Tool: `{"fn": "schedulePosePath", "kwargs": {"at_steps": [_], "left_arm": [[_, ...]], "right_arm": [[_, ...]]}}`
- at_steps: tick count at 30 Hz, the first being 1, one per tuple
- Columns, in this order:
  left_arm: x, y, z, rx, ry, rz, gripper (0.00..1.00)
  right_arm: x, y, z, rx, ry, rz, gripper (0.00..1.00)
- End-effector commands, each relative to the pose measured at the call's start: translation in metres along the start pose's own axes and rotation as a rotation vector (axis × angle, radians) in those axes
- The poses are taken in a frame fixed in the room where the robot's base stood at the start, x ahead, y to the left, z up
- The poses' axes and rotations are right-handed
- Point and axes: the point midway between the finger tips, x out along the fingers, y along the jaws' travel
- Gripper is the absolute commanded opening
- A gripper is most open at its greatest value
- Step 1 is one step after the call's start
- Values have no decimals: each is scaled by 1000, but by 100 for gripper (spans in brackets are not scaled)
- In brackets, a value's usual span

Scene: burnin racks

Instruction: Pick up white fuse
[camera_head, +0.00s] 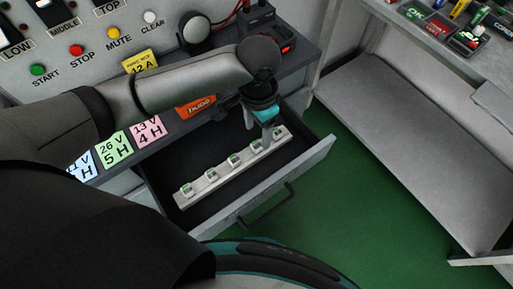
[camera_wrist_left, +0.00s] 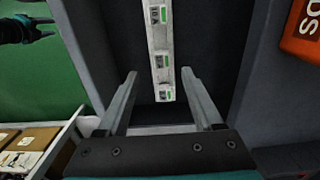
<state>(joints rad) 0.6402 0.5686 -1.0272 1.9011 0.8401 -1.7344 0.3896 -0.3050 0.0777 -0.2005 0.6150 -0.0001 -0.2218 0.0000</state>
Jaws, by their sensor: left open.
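Several small white fuses with green marks sit in a row on a pale strip (camera_head: 222,172) inside an open dark drawer (camera_head: 160,165). One white fuse (camera_head: 187,188) is at the near-left end of the strip; others show in the left wrist view, such as the end fuse (camera_wrist_left: 165,93) and a middle fuse (camera_wrist_left: 162,61). My left gripper (camera_head: 267,138) points down into the drawer over the far-right end of the strip. Its fingers (camera_wrist_left: 158,74) are apart, either side of the strip's end, with nothing gripped; contact is unclear. It partly hides the far-end fuses.
The drawer front (camera_head: 305,173) with its dark handle (camera_head: 267,206) borders the space. An orange box (camera_head: 196,107) and coloured cards (camera_head: 146,131) line the ledge behind. A grey bench (camera_head: 410,140) stands right. Green floor (camera_head: 350,215) is clear.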

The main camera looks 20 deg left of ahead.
Motion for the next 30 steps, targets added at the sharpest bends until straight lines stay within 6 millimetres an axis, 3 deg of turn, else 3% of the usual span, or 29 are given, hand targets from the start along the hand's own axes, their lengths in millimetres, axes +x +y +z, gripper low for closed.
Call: {"fn": "schedulePosePath", "kwargs": {"at_steps": [7, 15, 23, 30], "left_arm": [[15, -1, 0, 0, 1, 0, 68], [54, -2, 2, 0, -1, 0, 68], [57, -3, 2, 1, 1, -2, 68], [57, -3, 2, 1, 1, -2, 42]], "right_arm": [[7, 2, -7, 0, 13, 2, 50], [25, 3, -6, 0, 15, 4, 50], [24, 6, -6, 0, 16, 8, 50], [24, 7, -6, 0, 17, 10, 50]]}}
